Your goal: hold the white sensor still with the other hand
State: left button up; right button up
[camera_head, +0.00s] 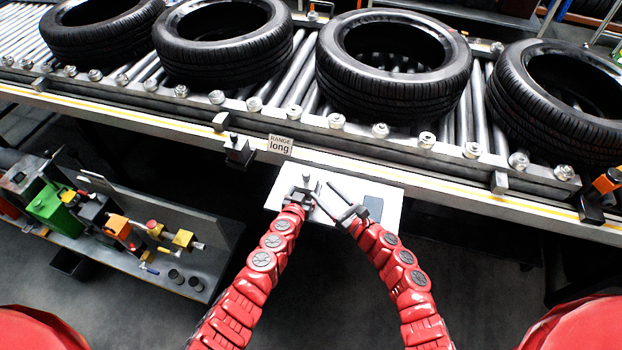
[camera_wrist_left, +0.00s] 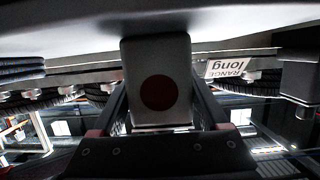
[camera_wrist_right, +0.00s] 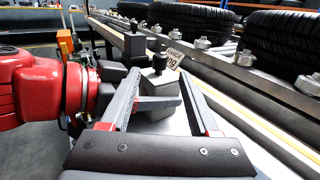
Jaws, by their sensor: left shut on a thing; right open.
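The white sensor (camera_wrist_left: 158,60) fills the middle of the left wrist view, a pale box with a dark red round spot on its face. My left gripper (camera_head: 303,190) is shut on it, one finger on each side. In the right wrist view the sensor (camera_wrist_right: 161,82) looks grey, with a dark knob on top, in front of my right gripper (camera_wrist_right: 168,95). My right gripper is open, its fingers spread toward the sensor from the right. From these views I cannot tell whether a right finger touches it.
A white plate (camera_head: 390,215) lies under both grippers at the conveyor's front rail (camera_head: 440,181). A "RANGE long" sign (camera_head: 280,144) stands on the rail. Several tyres (camera_head: 394,65) lie on the rollers behind. A grey bench (camera_head: 205,262) with coloured fixtures is at left.

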aim_at(309, 178)
jog(key=x, duration=0.6)
jog(key=shift+w, duration=0.1)
jog(key=shift+w+a, duration=0.3)
jog(key=shift+w, duration=0.05)
grip_shut()
